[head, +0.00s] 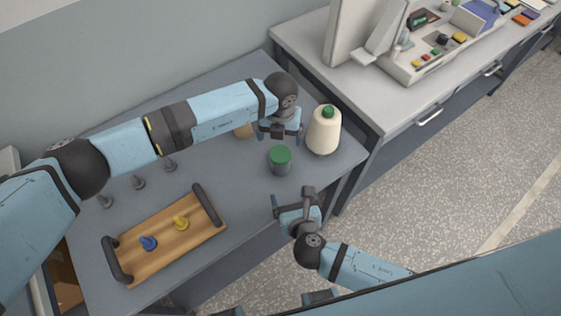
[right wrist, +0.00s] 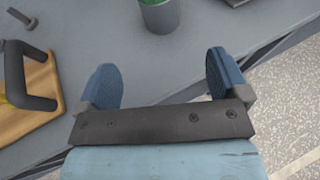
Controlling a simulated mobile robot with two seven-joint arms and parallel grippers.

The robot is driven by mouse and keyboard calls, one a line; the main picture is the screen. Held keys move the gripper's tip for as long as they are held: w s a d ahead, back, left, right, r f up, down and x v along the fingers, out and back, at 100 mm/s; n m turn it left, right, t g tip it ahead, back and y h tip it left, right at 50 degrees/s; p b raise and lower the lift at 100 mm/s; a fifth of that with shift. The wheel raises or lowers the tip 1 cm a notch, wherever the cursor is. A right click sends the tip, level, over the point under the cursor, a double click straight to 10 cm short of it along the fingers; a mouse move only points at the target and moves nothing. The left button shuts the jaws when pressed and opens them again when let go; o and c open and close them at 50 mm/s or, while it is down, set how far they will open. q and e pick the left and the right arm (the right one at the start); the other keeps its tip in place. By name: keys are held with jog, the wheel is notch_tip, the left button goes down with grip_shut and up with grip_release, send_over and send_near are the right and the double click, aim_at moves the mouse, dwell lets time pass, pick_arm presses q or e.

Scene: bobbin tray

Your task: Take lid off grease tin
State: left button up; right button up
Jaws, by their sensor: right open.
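The grease tin (head: 280,168) is a grey can with a green lid (head: 280,154), upright on the table near its right end. In the right wrist view the tin (right wrist: 160,17) is cut by the top edge, ahead of the fingers, with a sliver of green on it. My right gripper (head: 293,204) is open and empty, in front of the tin and apart from it; its spread blue fingers show in the right wrist view (right wrist: 163,72). My left gripper (head: 280,137) hangs just behind the tin, its fingers apart, with nothing seen between them.
A cream thread cone (head: 323,132) with a green top stands right of the tin, close to my left gripper. A tan thing (head: 243,131) is partly hidden by my left arm. A wooden tray (head: 165,240) with dark handles holds blue and yellow pieces. Dark pegs (head: 138,183) stand behind it.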

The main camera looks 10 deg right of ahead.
aim_at(283, 169)
pick_arm(q)
jog(key=shift+s+d, duration=0.1)
pick_arm(e)
jog(key=x, duration=1.3)
jog(key=shift+w+f, duration=0.1)
jog(key=shift+w, duration=0.1)
